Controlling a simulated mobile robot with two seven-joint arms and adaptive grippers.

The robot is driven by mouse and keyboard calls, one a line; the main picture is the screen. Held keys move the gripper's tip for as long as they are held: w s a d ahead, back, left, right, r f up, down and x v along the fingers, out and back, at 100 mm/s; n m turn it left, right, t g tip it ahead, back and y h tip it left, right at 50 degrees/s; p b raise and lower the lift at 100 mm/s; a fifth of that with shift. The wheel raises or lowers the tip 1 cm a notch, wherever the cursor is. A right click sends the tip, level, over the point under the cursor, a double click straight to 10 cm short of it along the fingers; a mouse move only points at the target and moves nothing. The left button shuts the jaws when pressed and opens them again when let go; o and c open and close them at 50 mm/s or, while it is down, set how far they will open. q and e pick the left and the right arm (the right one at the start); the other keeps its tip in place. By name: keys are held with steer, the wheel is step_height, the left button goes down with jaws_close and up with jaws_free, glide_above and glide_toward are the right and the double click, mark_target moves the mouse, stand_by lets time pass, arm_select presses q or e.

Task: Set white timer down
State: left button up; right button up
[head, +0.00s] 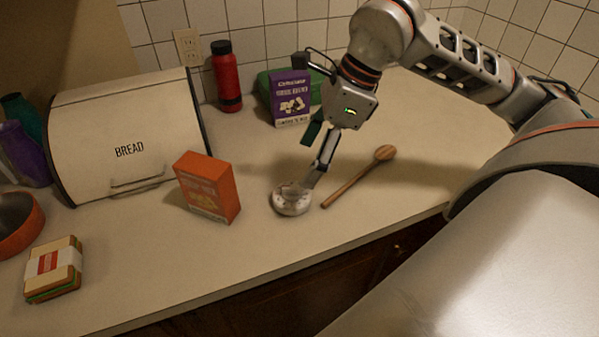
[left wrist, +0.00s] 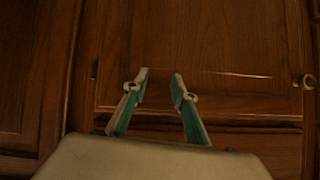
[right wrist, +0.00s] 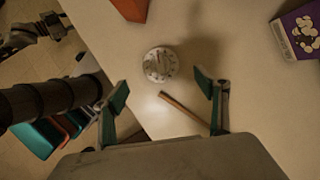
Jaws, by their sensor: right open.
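The white timer (head: 291,204) is a small round dial resting on the counter, near its front edge. In the right wrist view the timer (right wrist: 160,65) lies face up, showing its marked dial, just beyond the fingertips. My right gripper (head: 314,158) is open and empty above the timer; one finger overlaps its right side in the head view. My left gripper (left wrist: 160,78) is open and empty in front of wooden cabinet doors, out of the head view.
A wooden spoon (head: 352,180) lies right of the timer. An orange box (head: 207,187) stands left; a purple box (head: 290,98) and red bottle (head: 226,78) stand behind. A bread box (head: 128,135) and stacked sandwich-like item (head: 52,270) are farther left. Counter front is clear.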

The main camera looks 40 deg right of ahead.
steer(key=shift+v, duration=1.3)
